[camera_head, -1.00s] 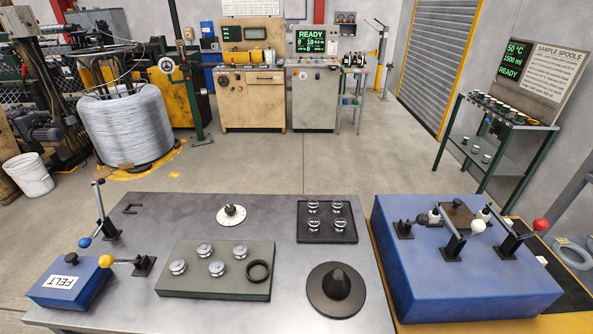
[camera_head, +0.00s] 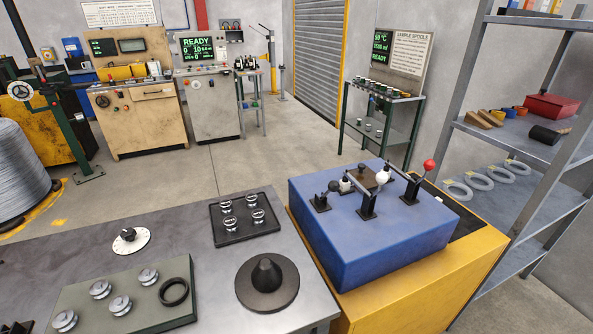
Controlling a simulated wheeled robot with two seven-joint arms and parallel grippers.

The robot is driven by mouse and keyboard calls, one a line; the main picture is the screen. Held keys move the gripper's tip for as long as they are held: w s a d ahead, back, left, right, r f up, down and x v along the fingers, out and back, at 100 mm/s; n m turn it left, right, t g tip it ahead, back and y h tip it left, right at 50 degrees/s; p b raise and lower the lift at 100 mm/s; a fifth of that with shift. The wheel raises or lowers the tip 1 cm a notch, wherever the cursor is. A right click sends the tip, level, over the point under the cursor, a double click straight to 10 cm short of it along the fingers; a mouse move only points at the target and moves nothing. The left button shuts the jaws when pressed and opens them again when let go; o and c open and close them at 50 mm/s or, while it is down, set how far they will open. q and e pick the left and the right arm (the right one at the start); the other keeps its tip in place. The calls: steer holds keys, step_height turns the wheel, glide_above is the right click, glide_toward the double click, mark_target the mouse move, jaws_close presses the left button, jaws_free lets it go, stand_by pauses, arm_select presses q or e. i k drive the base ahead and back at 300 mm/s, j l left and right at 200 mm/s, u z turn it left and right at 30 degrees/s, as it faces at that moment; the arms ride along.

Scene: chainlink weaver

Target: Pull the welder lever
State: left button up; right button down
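A blue box (camera_head: 375,248), which looks like the welder, stands on a yellow cabinet at the centre right. Several levers are mounted on its top. One lever with a red knob (camera_head: 429,165) stands at its right, tilted up to the right. One with a white knob (camera_head: 382,178) stands near the middle. A short one with a black knob (camera_head: 333,186) is at the left. A brown plate (camera_head: 371,177) lies between small clamps towards the back. No label tells which lever is the welder lever. Neither of my grippers is in view.
A grey table (camera_head: 200,262) at the lower left holds a black cone (camera_head: 266,281), a dark tray of spools (camera_head: 245,217), a green board (camera_head: 120,305) and a white dial (camera_head: 129,240). The yellow cabinet (camera_head: 410,295) has a clear front strip. A metal shelf rack (camera_head: 470,105) stands at the right.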

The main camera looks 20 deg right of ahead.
mark_target(334, 185)
steer(key=z, duration=0.95)
